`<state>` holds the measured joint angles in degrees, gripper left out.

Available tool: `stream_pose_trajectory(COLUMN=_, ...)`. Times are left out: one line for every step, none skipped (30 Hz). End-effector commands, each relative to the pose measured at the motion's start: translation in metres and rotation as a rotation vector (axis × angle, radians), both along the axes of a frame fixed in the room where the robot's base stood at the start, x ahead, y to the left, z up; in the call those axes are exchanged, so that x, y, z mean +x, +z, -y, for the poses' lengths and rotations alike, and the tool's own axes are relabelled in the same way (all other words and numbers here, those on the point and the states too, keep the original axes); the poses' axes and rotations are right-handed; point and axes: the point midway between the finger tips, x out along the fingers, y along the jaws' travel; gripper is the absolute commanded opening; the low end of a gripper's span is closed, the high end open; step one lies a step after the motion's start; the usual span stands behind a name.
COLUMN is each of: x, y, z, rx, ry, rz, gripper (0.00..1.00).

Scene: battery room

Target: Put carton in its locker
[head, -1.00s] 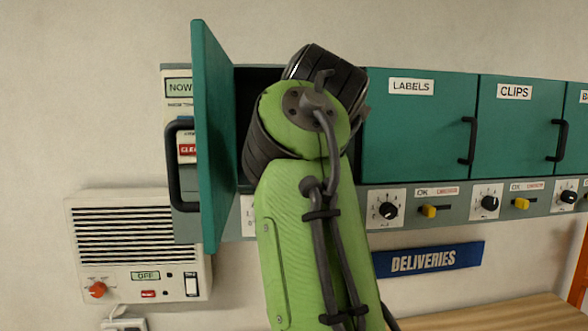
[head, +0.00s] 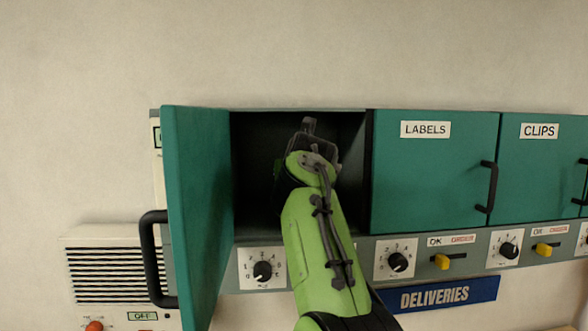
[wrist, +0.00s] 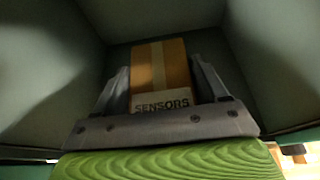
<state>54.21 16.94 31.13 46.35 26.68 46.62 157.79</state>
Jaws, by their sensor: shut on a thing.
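The carton (wrist: 162,68) is brown with a pale tape stripe and a white label reading SENSORS. In the wrist view it sits between the two fingers of my gripper (wrist: 163,85), which is shut on it. Dark locker walls surround both. In the head view my green arm reaches into the open locker (head: 255,150), and my wrist hides the carton and the fingers. The locker's green door (head: 195,215) stands swung open at the left. Whether the carton touches the locker floor cannot be told.
Shut lockers marked LABELS (head: 435,180) and CLIPS (head: 540,165) stand to the right. Dials and yellow switches line the strip below. The open door's black handle (head: 152,260) sticks out at the left. A blue DELIVERIES sign (head: 448,293) hangs below.

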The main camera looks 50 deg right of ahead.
Motion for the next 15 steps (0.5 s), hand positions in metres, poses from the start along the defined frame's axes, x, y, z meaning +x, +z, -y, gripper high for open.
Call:
stream_pose_trajectory(x=0.006, y=0.003, z=0.005, rx=0.002, ry=0.001, rz=-0.001, gripper=0.34)
stream_pose_trajectory(x=0.011, y=0.003, z=0.008, rx=0.003, ry=0.003, rz=-0.002, gripper=0.34)
stream_pose_trajectory(x=0.018, y=0.004, z=0.014, rx=0.003, ry=0.001, rz=-0.001, gripper=0.34)
stream_pose_trajectory(x=0.023, y=0.004, z=0.019, rx=0.004, ry=0.001, rz=-0.002, gripper=0.34)
stream_pose_trajectory(x=0.028, y=0.005, z=0.022, rx=0.003, ry=0.003, rz=-0.002, gripper=0.34)
stream_pose_trajectory(x=0.031, y=0.002, z=0.025, rx=0.001, ry=0.000, rz=-0.001, gripper=0.34)
stream_pose_trajectory(x=0.028, y=-0.003, z=0.025, rx=-0.002, ry=-0.002, rz=-0.001, gripper=0.34)
stream_pose_trajectory(x=0.028, y=-0.008, z=0.025, rx=-0.002, ry=-0.002, rz=-0.003, gripper=0.34)
stream_pose_trajectory(x=0.028, y=-0.011, z=0.025, rx=-0.001, ry=-0.003, rz=-0.001, gripper=0.34)
stream_pose_trajectory(x=0.028, y=-0.014, z=0.025, rx=-0.001, ry=-0.001, rz=-0.002, gripper=0.34)
stream_pose_trajectory(x=0.028, y=-0.015, z=0.024, rx=-0.001, ry=-0.001, rz=-0.001, gripper=0.34)
stream_pose_trajectory(x=0.028, y=-0.016, z=0.024, rx=0.000, ry=0.000, rz=0.000, gripper=0.34)
stream_pose_trajectory(x=0.029, y=-0.017, z=0.024, rx=-0.001, ry=0.000, rz=0.001, gripper=0.34)
stream_pose_trajectory(x=0.029, y=-0.017, z=0.024, rx=-0.001, ry=0.000, rz=0.001, gripper=0.34)
stream_pose_trajectory(x=0.029, y=-0.017, z=0.024, rx=0.000, ry=0.001, rz=0.001, gripper=0.34)
